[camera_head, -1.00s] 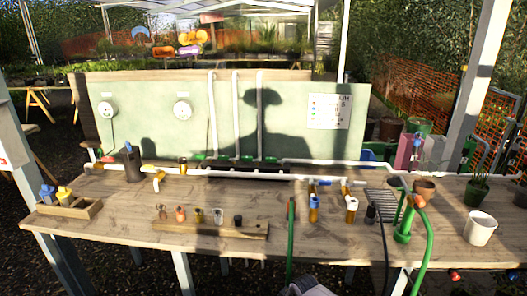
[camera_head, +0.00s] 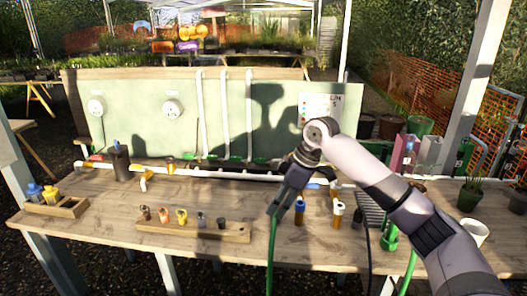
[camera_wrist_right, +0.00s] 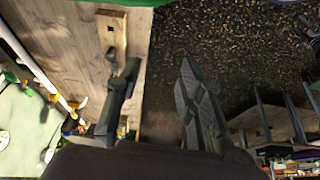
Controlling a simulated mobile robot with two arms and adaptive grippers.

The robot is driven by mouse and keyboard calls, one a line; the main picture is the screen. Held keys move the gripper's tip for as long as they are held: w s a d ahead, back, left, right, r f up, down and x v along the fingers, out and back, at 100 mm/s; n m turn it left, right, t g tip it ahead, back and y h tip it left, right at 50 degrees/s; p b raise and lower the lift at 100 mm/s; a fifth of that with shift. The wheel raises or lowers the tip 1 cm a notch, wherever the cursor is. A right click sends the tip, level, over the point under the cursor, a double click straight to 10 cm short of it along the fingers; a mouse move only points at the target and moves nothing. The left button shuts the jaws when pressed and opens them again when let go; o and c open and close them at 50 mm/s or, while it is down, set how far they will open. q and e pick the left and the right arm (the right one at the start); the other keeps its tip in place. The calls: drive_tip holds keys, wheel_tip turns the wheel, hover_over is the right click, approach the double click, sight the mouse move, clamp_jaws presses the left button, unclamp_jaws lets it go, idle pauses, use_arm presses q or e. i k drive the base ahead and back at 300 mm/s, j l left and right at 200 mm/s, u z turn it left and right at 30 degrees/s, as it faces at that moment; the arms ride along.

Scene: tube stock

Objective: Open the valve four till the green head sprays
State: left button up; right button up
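My right gripper (camera_head: 279,206) hangs over the middle of the bench, fingers pointing down and toward the front edge. In the right wrist view its two fingers (camera_wrist_right: 158,78) stand apart with nothing between them. A blue-topped valve (camera_head: 300,206) stands just right of the gripper; I cannot tell if they touch. A second valve, with a white and orange body (camera_head: 338,212), stands further right. I cannot make out valve numbers. A green fitting (camera_head: 389,238) stands at the right, partly behind my arm. No spray shows. My left gripper is out of view.
White pipes run along the back of the bench (camera_head: 110,222) and up the green panel (camera_head: 135,135). A wooden rack (camera_head: 190,230) with several small heads lies left of the gripper. A green hose (camera_head: 271,255) hangs over the front edge. A white pot (camera_head: 473,233) stands at right.

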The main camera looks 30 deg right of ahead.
sight(256, 160)
drive_tip(key=i+l, duration=1.35)
drive_tip(key=i, duration=0.1)
